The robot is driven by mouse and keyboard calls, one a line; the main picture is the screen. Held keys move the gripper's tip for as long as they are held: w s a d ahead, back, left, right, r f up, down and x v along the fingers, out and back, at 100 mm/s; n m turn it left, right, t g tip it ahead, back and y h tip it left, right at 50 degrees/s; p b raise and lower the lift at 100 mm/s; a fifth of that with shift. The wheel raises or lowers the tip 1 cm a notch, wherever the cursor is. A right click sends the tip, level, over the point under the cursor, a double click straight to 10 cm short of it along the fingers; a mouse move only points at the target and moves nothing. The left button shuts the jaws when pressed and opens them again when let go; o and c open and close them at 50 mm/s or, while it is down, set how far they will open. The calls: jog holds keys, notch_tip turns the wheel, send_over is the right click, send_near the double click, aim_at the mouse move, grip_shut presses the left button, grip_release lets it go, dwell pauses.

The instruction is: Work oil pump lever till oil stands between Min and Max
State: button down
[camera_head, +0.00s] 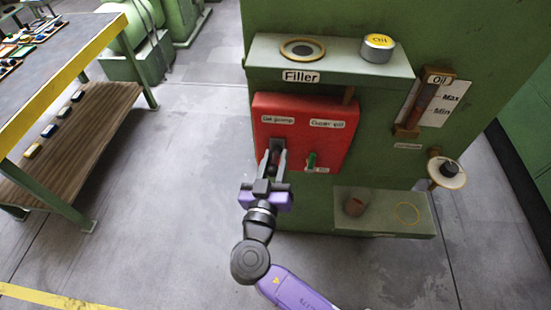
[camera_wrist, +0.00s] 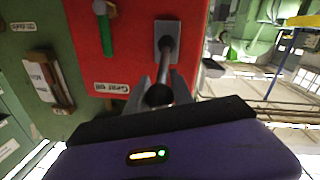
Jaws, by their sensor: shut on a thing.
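The oil pump lever is a thin metal rod with a dark round knob (camera_wrist: 158,95), coming out of a grey slot plate (camera_wrist: 167,40) on the red panel (camera_head: 330,110). My gripper (camera_head: 272,163) is shut on the knob; in the wrist view its fingers (camera_wrist: 158,92) sit on both sides of it. In the head view the fingers partly hide the lever. The oil gauge (camera_head: 420,104) is a brown-framed upright sight glass on the right, beside a white plate (camera_head: 447,102) marked Max and Min. The glass looks reddish brown; I cannot tell the oil level clearly.
A second, green-handled lever (camera_head: 311,161) is right of the pump lever; it also shows in the wrist view (camera_wrist: 104,28). Above are the filler ring (camera_head: 302,49) and an oil can (camera_head: 377,47).

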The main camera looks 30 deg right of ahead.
jog(key=shift+f+b, duration=0.15)
jog(key=shift+b, duration=0.15)
dwell(0.4)
jog(key=b, duration=0.3)
jog(key=f+b, duration=0.1)
jog(key=b, duration=0.2)
jog(key=shift+s+a+f+t+h, duration=0.2)
jog(key=shift+f+t+h, duration=0.1)
jog(key=shift+t+h, duration=0.1)
jog(key=f+t+h+b, duration=0.1)
jog(key=b, duration=0.7)
jog(key=f+t+h+b, duration=0.1)
jog(key=b, duration=0.7)
jog(key=shift+s+a+f+m, duration=0.2)
jog(key=shift+s+m, duration=0.1)
notch_tip(320, 180, down, 3)
jog(key=t+h+b, duration=0.1)
jog(key=b, duration=0.8)
jog(key=t+h+b, duration=0.1)
jog(key=h+b, duration=0.1)
jog(key=b, duration=0.8)
jog(key=shift+r+m+t+h, duration=0.2)
jog(key=shift+m+t+h, duration=0.1)
jog(key=shift+m+t, duration=0.1)
jog(key=shift+f+b, duration=0.1)
jog(key=shift+b, duration=1.05)
jog(key=c, duration=1.1)
grip_release()
